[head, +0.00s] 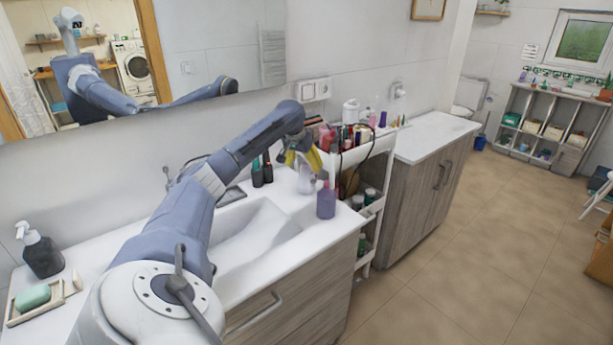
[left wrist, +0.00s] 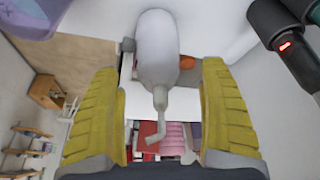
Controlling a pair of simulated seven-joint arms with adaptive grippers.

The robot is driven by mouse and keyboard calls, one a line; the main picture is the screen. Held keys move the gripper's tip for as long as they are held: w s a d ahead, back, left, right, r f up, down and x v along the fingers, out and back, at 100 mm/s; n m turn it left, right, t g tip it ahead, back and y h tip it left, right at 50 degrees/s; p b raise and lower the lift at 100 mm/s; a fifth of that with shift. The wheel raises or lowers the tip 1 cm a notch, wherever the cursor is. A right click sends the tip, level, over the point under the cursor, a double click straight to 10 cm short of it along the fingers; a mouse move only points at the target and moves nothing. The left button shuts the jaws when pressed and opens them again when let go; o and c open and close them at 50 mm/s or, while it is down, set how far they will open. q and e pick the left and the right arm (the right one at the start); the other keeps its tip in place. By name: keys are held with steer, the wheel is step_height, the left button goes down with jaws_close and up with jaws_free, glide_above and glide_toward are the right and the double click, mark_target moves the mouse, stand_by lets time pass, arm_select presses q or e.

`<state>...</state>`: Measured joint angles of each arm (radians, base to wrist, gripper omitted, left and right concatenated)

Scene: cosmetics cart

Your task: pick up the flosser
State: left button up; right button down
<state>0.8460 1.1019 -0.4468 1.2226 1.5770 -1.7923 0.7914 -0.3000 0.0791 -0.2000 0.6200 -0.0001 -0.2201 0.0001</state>
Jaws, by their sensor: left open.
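A white rounded body with a thin bent nozzle, which looks like the flosser (left wrist: 158,50), shows in the left wrist view between my yellow fingers. In the head view the flosser (head: 306,182) is a pale shape on the counter just below my left gripper, partly covered by it. My left gripper (head: 302,158) points down over it with its fingers apart. In the left wrist view my left gripper (left wrist: 160,78) has a visible gap on both sides of the flosser, and nothing is held. My right gripper is in neither view.
A purple bottle (head: 326,204) stands close in front of the flosser. Dark bottles (head: 257,174) stand to its left, near the wall. A white cart (head: 372,150) crowded with cosmetics is just to the right. The white sink basin (head: 240,238) is empty.

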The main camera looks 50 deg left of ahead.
arm_select(q)
steer(key=shift+x, duration=1.8)
steer(key=shift+d, duration=0.15)
steer(key=shift+c, duration=0.2)
steer(key=c, duration=1.4)
